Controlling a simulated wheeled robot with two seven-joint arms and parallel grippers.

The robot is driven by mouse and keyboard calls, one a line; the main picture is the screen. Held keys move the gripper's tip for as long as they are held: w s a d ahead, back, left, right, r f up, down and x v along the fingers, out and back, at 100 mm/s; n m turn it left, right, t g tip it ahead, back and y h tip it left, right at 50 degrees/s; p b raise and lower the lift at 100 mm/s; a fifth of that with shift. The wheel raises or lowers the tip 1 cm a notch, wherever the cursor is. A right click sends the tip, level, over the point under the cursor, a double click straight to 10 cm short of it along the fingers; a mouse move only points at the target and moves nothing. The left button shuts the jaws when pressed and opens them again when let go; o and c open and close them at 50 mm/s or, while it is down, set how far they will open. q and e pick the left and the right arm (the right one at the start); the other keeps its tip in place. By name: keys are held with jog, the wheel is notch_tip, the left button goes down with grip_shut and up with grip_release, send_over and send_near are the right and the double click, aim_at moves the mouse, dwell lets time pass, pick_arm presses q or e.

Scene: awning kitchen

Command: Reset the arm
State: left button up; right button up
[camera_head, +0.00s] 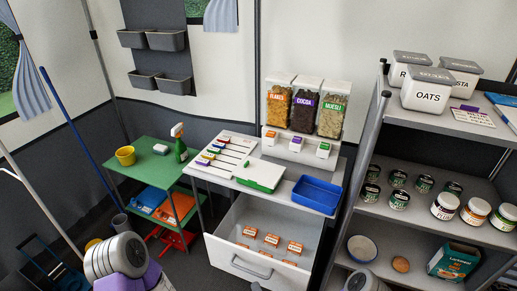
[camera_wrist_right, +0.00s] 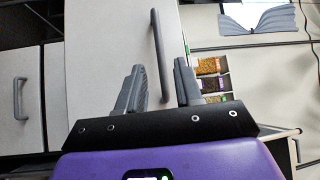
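My right gripper (camera_wrist_right: 158,66) shows in the right wrist view, its two grey fingers spread apart in front of a purple body. No object is gripped between them. A long grey handle (camera_wrist_right: 158,40) on a white front appears in the gap beyond the fingers; I cannot tell how far off it is. In the head view, a grey and purple part of my left arm stands at the lower left, and my left gripper cannot be made out. A rounded grey part of my own body shows at the bottom right edge.
A white drawer (camera_head: 250,263) stands open with small orange boxes (camera_head: 271,239) inside. Above it, the counter (camera_head: 290,170) holds a blue tray (camera_head: 316,195), a green-edged white board and cereal dispensers. A green table (camera_head: 150,160) is left; shelves (camera_head: 420,210) with jars are right.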

jog(key=s+d+f+n+g+h+p, duration=0.1)
jog(key=s+d+f+n+g+p, duration=0.1)
jog(key=s+g, duration=0.5)
jog(key=s+d+f+n+g+h+p, duration=0.2)
jog(key=s+d+f+n+g, duration=0.2)
jog(key=s+d+n+g, duration=0.3)
jog(key=d+g, duration=0.1)
jog(key=g, duration=0.2)
jog(key=shift+s+f+g, duration=0.15)
jog(key=shift+s+g, duration=0.1)
jog(key=shift+g, duration=0.05)
dwell(0.3)
